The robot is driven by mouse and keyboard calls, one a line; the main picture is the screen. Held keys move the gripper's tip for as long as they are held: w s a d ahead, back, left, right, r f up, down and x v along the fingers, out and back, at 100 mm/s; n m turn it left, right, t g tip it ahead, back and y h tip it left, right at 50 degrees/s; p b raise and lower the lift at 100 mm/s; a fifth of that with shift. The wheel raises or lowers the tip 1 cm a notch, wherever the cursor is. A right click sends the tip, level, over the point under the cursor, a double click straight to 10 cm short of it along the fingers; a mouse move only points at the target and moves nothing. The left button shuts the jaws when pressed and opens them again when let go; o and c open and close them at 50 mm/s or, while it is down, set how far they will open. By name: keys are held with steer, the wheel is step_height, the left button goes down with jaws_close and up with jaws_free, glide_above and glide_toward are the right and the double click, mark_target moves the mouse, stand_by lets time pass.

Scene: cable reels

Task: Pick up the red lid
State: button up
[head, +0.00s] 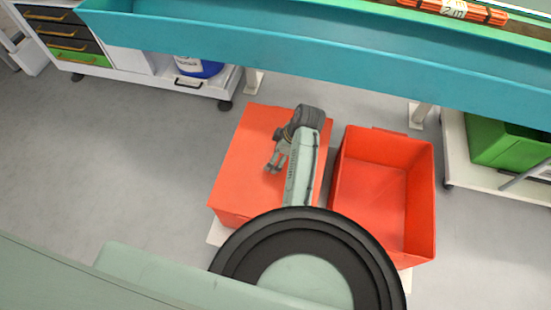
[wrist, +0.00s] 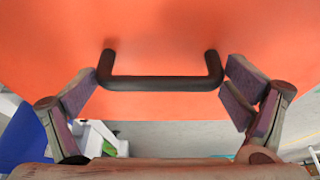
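The red lid (head: 240,165) is a flat red top on the left-hand red box in the head view. It fills the upper part of the wrist view (wrist: 160,25), where its black bar handle (wrist: 160,83) crosses the middle. My gripper (head: 273,165) is over the lid in the head view. In the wrist view my gripper (wrist: 163,78) is open, with one finger near each end of the handle. I cannot tell whether the right finger touches it. My arm hides the handle and part of the lid in the head view.
An open, empty red box (head: 420,200) stands just right of the lidded one. A long teal trough (head: 280,50) runs across the back. A white drawer cabinet (head: 140,75) is at back left and a green bin (head: 500,145) at right. Grey floor at left is clear.

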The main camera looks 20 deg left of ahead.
steer(key=c, duration=0.7)
